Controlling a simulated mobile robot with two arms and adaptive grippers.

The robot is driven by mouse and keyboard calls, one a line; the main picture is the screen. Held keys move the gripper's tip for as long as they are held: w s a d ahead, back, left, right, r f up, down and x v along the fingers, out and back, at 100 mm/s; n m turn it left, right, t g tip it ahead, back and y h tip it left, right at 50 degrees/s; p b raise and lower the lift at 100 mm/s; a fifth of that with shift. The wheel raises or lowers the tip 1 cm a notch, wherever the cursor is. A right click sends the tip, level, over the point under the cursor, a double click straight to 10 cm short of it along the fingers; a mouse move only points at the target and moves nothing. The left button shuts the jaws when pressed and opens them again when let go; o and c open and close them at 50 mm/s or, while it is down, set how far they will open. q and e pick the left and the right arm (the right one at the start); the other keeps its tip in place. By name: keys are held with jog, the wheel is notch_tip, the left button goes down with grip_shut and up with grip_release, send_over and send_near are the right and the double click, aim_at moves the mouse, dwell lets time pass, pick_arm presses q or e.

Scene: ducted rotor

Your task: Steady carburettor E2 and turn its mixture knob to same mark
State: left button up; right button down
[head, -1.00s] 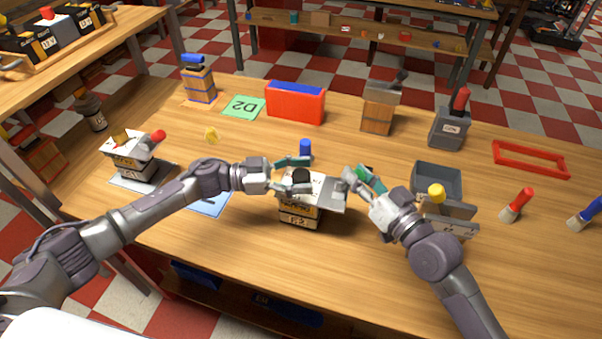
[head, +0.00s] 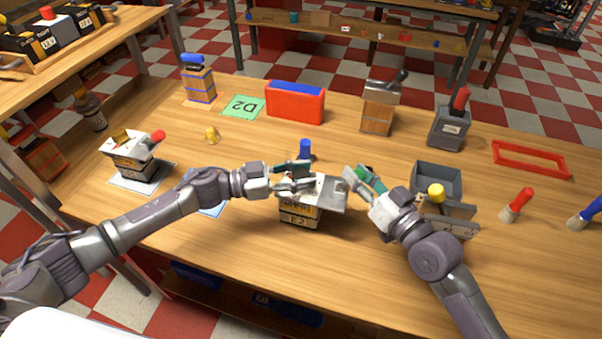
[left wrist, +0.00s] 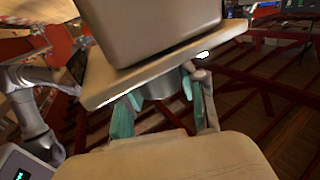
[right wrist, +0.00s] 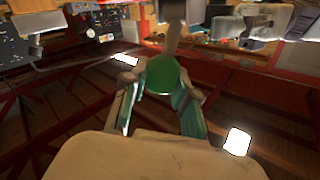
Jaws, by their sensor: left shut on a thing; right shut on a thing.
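Carburettor E2 (head: 299,219) stands on the bench, its label facing the front edge, with a pale grey plate on top. My left gripper (head: 306,178) is shut at its top; in the left wrist view its teal fingers close on a grey round part (left wrist: 160,88). My right gripper (head: 360,180) is shut on the green mixture knob at the carburettor's right side. The green knob (right wrist: 168,76) shows as a round face between the fingers in the right wrist view. I cannot make out a mark on it.
Another carburettor-like unit (head: 132,155) with a red knob stands at the left. A blue bottle-like piece (head: 305,149) stands just behind E2. The front bench strip is clear.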

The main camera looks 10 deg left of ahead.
pick_arm(q)
jog(key=n+t+y, duration=0.1)
jog(key=t, duration=0.1)
jog(key=n+t+y, duration=0.1)
jog(key=n+t, duration=0.1)
jog(key=t, duration=0.1)
jog(key=shift+s+d+n+y, duration=0.1)
jog(key=shift+n+y, duration=0.2)
jog(key=shift+y, duration=0.1)
jog(key=n+t+y, duration=0.3)
jog(key=y, duration=0.1)
jog(key=shift+d+n+t, duration=0.1)
jog(key=shift+n+t, duration=0.3)
jog(key=n+t+y, duration=0.2)
jog(key=n+y, duration=0.1)
jog(key=y, duration=0.1)
jog(key=shift+r+y, duration=0.15)
jog(key=shift+y, duration=0.15)
jog(key=shift+n+t+y, duration=0.5)
jog(key=shift+n+y, duration=0.6)
jog(key=shift+y, duration=0.6)
jog(key=shift+a, duration=0.25)
jog(key=o, duration=1.2)
